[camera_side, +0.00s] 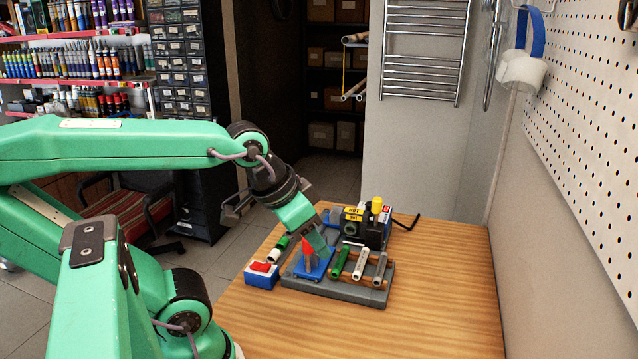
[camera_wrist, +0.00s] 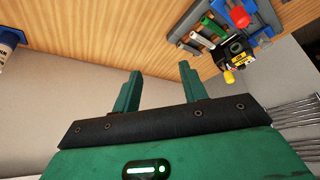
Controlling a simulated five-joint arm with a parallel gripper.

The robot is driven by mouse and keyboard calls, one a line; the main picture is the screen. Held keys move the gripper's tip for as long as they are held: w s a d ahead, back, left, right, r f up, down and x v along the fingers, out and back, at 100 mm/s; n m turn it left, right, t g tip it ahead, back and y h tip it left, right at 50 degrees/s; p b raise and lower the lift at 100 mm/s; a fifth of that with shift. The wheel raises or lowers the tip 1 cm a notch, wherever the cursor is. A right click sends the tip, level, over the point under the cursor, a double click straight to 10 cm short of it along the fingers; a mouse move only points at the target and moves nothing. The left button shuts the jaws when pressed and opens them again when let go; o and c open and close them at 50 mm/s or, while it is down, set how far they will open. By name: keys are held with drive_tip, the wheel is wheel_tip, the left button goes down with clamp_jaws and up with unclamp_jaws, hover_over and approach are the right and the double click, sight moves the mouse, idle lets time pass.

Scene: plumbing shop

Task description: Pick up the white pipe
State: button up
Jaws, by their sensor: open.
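The white pipe (camera_side: 361,262) lies on a grey rack (camera_side: 335,290), tilted, between a green pipe (camera_side: 341,262) and a grey pipe (camera_side: 380,268). It also shows small in the wrist view (camera_wrist: 202,40), toward the upper right, outside the space between my fingers. My gripper (camera_side: 318,245) is above the left part of the rack, to the left of the white pipe in the side view. In the wrist view my gripper (camera_wrist: 160,77) has its two green fingers apart with nothing between them.
A red-topped blue holder (camera_side: 311,262) stands beside the green pipe, near my fingers. A black machine with a yellow knob (camera_side: 377,205) stands behind the rack. A blue and white box with a red switch (camera_side: 261,274) is at the left. The wooden bench (camera_side: 430,315) is clear at right and front.

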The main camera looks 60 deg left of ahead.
drive_tip(key=n+g, duration=0.6)
drive_tip(key=n, duration=0.3)
hover_over(362, 261)
wheel_tip(362, 261, down, 12)
drive_tip(key=shift+s+d+r, duration=0.15)
drive_tip(key=shift+r, duration=0.05)
drive_tip(key=shift+a+f, duration=0.2)
drive_tip(key=shift+f, duration=0.1)
drive_tip(key=shift+f, duration=1.3)
drive_tip(key=shift+f, duration=0.1)
